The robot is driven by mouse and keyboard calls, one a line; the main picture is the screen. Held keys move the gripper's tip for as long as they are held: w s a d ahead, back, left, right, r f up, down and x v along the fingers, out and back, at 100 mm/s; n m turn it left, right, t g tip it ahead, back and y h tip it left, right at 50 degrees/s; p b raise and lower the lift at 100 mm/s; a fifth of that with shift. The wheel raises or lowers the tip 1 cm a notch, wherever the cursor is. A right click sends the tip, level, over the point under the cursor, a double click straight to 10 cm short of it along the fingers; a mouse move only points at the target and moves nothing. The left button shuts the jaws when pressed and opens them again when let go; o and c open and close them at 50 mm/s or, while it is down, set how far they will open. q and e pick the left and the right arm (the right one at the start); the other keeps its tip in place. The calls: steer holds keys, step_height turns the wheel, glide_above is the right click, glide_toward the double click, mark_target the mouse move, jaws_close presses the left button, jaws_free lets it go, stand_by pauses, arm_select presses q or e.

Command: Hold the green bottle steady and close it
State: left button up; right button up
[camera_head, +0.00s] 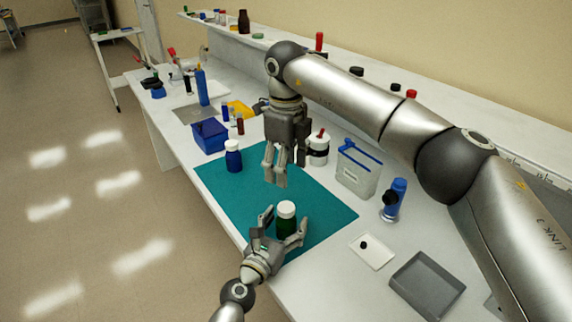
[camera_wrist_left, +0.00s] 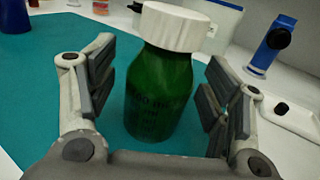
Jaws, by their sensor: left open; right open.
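The green bottle (camera_head: 286,225) stands upright on the teal mat (camera_head: 225,196) near its front edge. A white cap (camera_head: 287,208) sits on its top; I cannot tell how tightly. My left gripper (camera_head: 284,228) is open, with its fingers on either side of the bottle. In the left wrist view the green bottle (camera_wrist_left: 160,93) and its white cap (camera_wrist_left: 176,26) stand between the open fingers, with gaps on both sides. My right gripper (camera_head: 276,180) is open and empty, pointing down above the mat, beyond the green bottle.
A blue bottle with a white cap (camera_head: 233,157) stands at the mat's far left. A blue bin (camera_head: 209,136), a clear box with a blue handle (camera_head: 356,170), a white tray (camera_head: 372,251) and a grey tray (camera_head: 427,284) surround the mat. The mat's middle is clear.

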arm_select(q)
steer(key=shift+s, duration=0.15)
steer(key=v, duration=1.1)
steer(key=shift+s+a, duration=0.2)
steer(key=shift+s, duration=0.15)
